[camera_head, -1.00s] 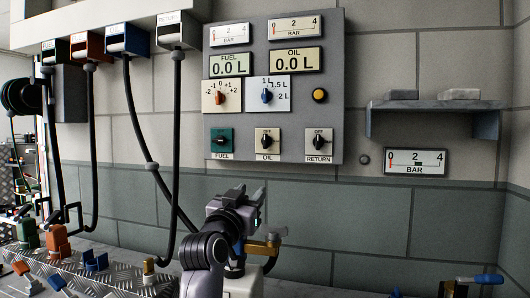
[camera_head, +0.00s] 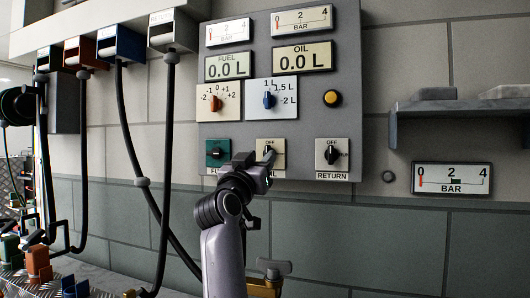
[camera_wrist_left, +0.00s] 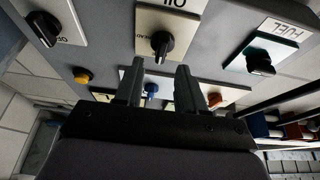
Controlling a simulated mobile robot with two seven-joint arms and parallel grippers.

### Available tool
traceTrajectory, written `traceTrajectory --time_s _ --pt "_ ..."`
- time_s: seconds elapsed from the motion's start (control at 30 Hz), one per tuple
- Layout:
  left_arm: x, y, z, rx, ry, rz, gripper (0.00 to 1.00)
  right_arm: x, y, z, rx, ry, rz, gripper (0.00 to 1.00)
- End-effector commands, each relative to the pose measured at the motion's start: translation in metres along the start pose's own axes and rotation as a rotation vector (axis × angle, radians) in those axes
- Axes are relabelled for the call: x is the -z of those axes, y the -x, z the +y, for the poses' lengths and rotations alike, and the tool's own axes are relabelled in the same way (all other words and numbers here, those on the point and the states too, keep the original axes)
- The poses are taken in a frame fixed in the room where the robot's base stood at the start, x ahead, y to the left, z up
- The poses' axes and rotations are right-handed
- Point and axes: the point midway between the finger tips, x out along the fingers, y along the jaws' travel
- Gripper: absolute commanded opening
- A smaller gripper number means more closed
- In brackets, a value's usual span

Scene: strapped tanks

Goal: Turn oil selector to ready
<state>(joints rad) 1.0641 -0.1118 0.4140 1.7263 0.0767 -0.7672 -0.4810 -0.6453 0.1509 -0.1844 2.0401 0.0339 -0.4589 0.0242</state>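The oil selector is a black knob on a cream plate (camera_head: 279,147), between the fuel and return selectors. In the head view my left gripper (camera_head: 262,160) covers its lower left part, including its label. In the left wrist view, which is upside down, the oil knob (camera_wrist_left: 161,43) is seen just beyond the two fingertips, roughly centred between them. It appears to point toward the OFF side, with READY marked at the side. The left gripper (camera_wrist_left: 160,72) is open and empty, with no visible contact with the knob. My right gripper is not in view.
The green fuel selector (camera_head: 217,153) and the return selector (camera_head: 332,153) flank it closely. Above are the orange knob (camera_head: 215,103), blue knob (camera_head: 268,100) and yellow button (camera_head: 332,98). Black hoses hang at left. A grey shelf (camera_head: 460,110) juts from the wall at right.

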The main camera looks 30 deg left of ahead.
Motion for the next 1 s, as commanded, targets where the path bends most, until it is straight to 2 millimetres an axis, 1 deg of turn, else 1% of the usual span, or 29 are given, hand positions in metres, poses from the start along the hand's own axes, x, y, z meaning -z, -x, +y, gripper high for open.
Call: traceTrajectory --time_s 0.03,0.1,0.3,0.47,0.73,0.77,0.8,0.87,1.0 --pt "0.002 -0.007 0.0 -0.001 0.001 -0.001 0.39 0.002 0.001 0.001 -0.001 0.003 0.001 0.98" --pt "0.001 -0.015 0.0 -0.001 0.002 -0.001 0.39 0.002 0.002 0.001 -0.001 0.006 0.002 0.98" --pt "0.001 -0.031 0.0 0.0 0.0 -0.001 0.39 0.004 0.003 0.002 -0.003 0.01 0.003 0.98" --pt "0.0 -0.037 0.0 0.001 0.0 0.001 0.39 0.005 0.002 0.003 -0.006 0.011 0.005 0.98" --pt "0.0 -0.037 0.0 0.0 0.0 0.0 0.39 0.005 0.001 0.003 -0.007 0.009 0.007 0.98" --pt "0.0 -0.037 0.0 0.0 -0.001 0.0 0.33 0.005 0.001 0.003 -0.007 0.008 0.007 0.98" --pt "0.0 -0.037 0.0 0.0 -0.001 0.0 0.2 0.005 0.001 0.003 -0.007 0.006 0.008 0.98" --pt "0.0 -0.037 0.0 0.0 -0.001 0.0 0.0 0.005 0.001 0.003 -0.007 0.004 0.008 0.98" --pt "0.0 -0.037 0.0 0.0 0.0 0.0 0.0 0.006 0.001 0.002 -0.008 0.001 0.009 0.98"
